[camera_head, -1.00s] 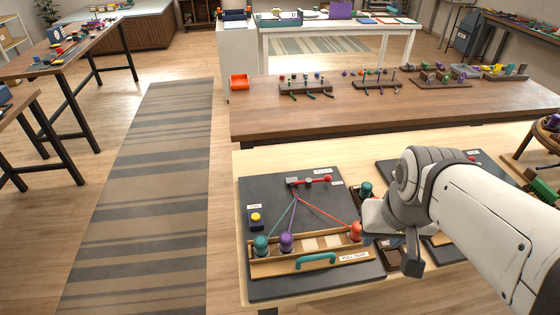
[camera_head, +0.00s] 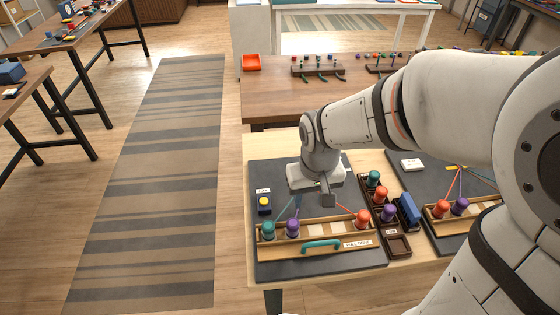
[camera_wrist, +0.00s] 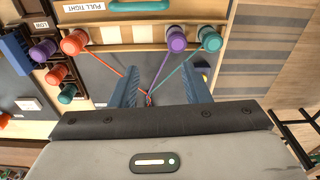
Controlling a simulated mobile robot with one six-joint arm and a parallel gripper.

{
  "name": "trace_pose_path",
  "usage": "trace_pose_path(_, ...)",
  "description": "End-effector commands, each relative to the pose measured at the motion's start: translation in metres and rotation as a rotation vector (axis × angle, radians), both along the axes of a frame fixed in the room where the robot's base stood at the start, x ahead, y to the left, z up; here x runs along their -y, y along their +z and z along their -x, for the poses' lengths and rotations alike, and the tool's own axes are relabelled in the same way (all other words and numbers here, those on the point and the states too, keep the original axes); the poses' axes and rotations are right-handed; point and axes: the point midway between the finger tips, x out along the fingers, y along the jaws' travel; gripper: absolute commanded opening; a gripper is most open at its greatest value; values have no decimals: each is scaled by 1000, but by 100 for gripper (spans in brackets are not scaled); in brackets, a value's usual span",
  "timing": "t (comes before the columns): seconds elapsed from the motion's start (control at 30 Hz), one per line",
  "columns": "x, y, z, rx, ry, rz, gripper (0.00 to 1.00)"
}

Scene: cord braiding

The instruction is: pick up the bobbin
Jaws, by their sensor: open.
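On the left dark board (camera_head: 300,268), a wooden rack (camera_head: 375,235) with a teal handle holds a teal bobbin (camera_head: 268,230), a purple bobbin (camera_head: 292,228) and an orange bobbin (camera_head: 362,219). The wrist view shows the same teal bobbin (camera_wrist: 210,38), purple bobbin (camera_wrist: 176,40) and orange bobbin (camera_wrist: 73,42), with cords meeting at one spot between my fingers. My gripper (camera_head: 322,200) is over the board behind the rack. In the wrist view my gripper (camera_wrist: 158,82) is open, its two fingers apart, with no bobbin between them.
Right of the board, small dark trays (camera_head: 395,243) hold spare teal, orange and purple bobbins, next to a blue block (camera_head: 409,210). A second board with bobbins stands further right, partly behind my arm. A yellow-topped button box (camera_head: 264,203) sits at the board's left.

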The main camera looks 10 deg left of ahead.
Motion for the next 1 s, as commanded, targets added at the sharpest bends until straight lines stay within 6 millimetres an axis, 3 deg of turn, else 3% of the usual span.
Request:
trace_pose_path(0.03,-22,-9,-2,-24,44,10,43)
trace_pose_path(0.1,-46,-22,-4,-42,88,19,43)
trace_pose_path(0.2,-72,-40,-2,-62,136,30,43)
trace_pose_path(0.33,-93,-54,1,-76,173,39,43)
trace_pose_path(0.5,-100,-70,3,-82,186,43,43)
trace_pose_path(1.0,-98,-128,4,-83,183,43,43)
